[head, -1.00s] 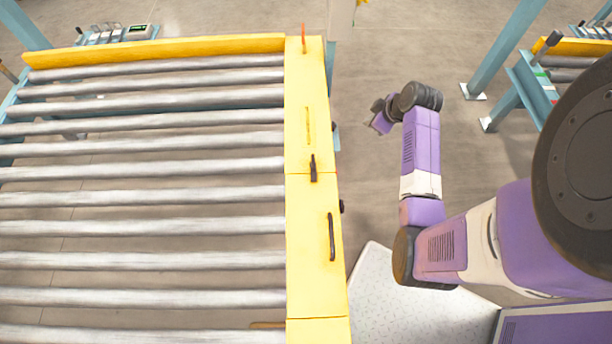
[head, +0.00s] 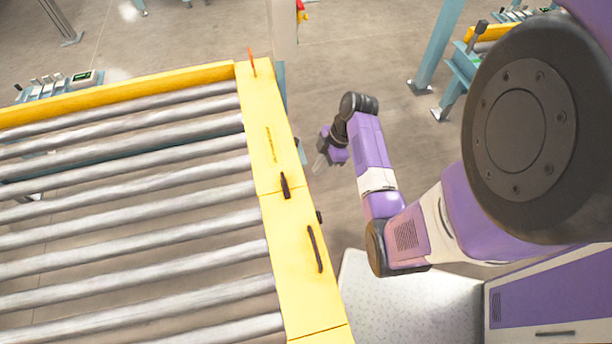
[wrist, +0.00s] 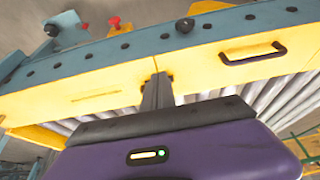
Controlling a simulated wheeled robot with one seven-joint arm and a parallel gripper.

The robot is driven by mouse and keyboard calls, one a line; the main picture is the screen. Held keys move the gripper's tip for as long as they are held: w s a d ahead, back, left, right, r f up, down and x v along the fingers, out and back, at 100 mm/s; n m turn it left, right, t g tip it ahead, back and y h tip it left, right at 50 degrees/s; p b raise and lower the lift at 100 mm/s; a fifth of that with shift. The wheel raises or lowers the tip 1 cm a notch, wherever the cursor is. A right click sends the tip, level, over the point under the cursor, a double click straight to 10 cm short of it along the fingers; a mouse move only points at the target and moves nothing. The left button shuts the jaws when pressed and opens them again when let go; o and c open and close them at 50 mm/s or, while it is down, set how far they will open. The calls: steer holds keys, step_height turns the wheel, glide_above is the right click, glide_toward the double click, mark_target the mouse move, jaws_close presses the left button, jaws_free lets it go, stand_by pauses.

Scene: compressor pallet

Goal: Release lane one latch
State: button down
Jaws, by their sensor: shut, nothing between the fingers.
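My gripper (head: 320,163) is shut and empty, with its fingers together. In the head view it hangs just right of the yellow side rail (head: 268,150), apart from it. In the wrist view the closed fingers (wrist: 157,92) point up across the yellow rail near a panel seam. On the rail are a short dark latch-like piece (head: 285,185) at the seam, a dark bar handle (head: 315,248) and an upright orange lever (head: 252,62). The handle also shows in the wrist view (wrist: 252,54). I cannot tell which piece is the lane one latch.
A roller conveyor (head: 130,190) fills the left side. A dark knob (head: 319,217) sticks out of the rail's right side. A red knob (wrist: 114,22) shows in the wrist view. A blue post (head: 440,45) stands behind my arm. Open floor lies beyond my gripper.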

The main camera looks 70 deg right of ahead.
mark_target(272, 191)
steer(key=b+x, duration=0.1)
steer(key=x, duration=0.8)
steer(key=shift+f, duration=0.3)
steer(key=shift+w+a+r+p, duration=0.1)
steer(key=shift+w+a, duration=0.25)
steer(key=shift+w, duration=0.2)
steer(key=shift+w+a+p, duration=0.15)
steer(key=shift+w+a, duration=0.2)
steer(key=shift+w, duration=0.25)
steer(key=shift+w+a+r+p, duration=0.1)
steer(key=shift+w+a, duration=0.25)
steer(key=shift+w, duration=0.2)
